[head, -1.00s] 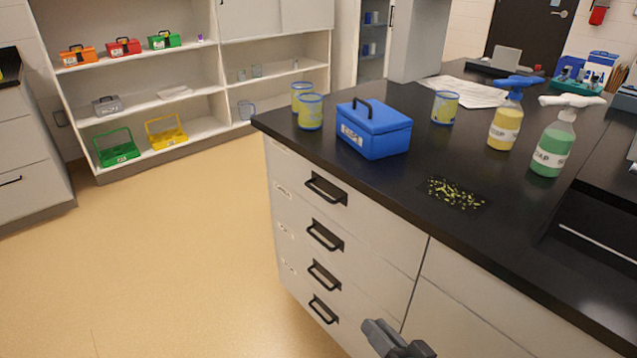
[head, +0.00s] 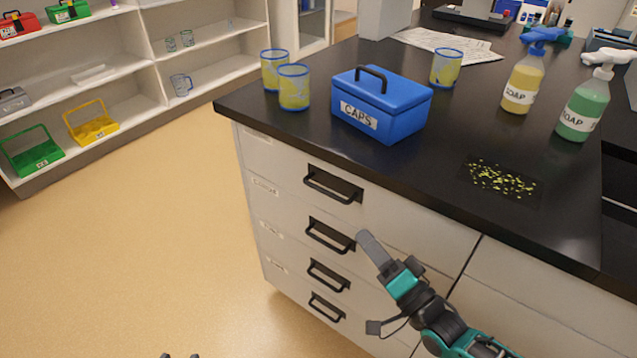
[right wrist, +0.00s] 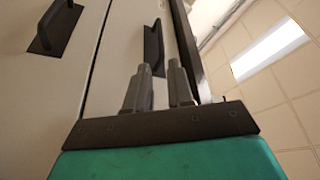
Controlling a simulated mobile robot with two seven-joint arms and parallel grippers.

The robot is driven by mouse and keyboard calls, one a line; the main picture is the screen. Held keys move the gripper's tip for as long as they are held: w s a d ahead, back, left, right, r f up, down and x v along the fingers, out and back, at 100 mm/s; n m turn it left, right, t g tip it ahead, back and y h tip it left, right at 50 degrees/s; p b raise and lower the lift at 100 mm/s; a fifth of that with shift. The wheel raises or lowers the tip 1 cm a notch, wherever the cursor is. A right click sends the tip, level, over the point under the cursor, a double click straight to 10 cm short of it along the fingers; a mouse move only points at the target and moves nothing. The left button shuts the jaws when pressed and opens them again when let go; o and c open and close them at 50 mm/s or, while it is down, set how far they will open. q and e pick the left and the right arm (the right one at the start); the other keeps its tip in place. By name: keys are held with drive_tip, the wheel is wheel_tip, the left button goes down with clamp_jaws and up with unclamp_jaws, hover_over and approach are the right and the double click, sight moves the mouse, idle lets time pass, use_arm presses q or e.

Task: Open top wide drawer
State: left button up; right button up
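The top wide drawer (head: 405,218) is the uppermost light front under the black counter, and it is shut. Its black bar handle (head: 332,184) is upright to view at the front; the handle also shows in the right wrist view (right wrist: 153,48). My right gripper (head: 372,250) is in front of the drawers, below and right of that handle in the head view. In the right wrist view its two fingers (right wrist: 157,80) are apart and empty, with the top handle lined up between them, beyond the tips. Only the dark fingertips of my left gripper (head: 180,355) show, apart, at the bottom edge.
Lower drawers have similar handles, the nearest one (head: 330,236) just left of my right gripper. A blue caps box (head: 381,104), cups (head: 294,87) and soap bottles (head: 523,84) stand on the counter (head: 430,150). The floor (head: 150,230) at left is clear.

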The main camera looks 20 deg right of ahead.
sight(330, 194)
drive_tip(key=b+x, duration=0.1)
drive_tip(key=x, duration=1.2)
drive_tip(key=shift+w+r, duration=0.15)
drive_tip(key=shift+r, duration=0.05)
drive_tip(key=shift+c, duration=0.2)
clamp_jaws()
